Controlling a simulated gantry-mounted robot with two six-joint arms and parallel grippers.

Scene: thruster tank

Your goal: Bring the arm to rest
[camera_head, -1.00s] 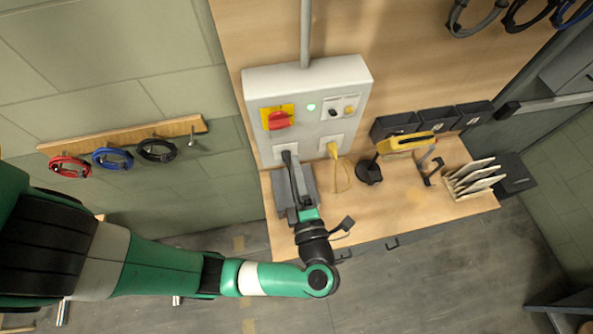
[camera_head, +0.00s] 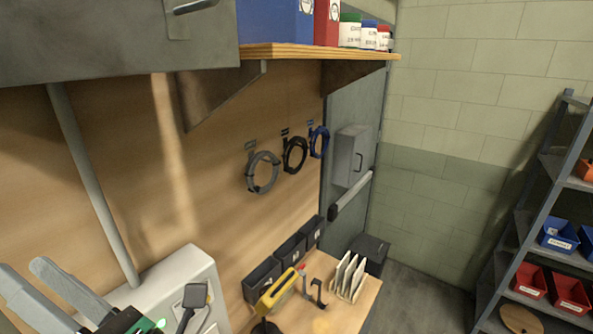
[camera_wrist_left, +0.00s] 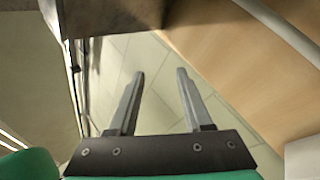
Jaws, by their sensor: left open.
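My left gripper (camera_head: 24,266) is at the bottom left of the head view, in front of the panel and the pale control box (camera_head: 188,268). Its two grey fingers are apart. The left wrist view shows the gripper (camera_wrist_left: 160,74) open, with nothing between its fingers. It is raised clear of the workbench (camera_head: 325,318). Most of the left arm is outside the head view. My right arm and gripper are not in view.
A grey conduit (camera_head: 95,190) runs down to the control box. Overhead are a grey cabinet (camera_head: 110,38) and a wooden shelf (camera_head: 315,51). Coiled cables (camera_head: 263,172) hang on the board. Black bins (camera_head: 263,278) and a yellow tool (camera_head: 277,292) are on the bench.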

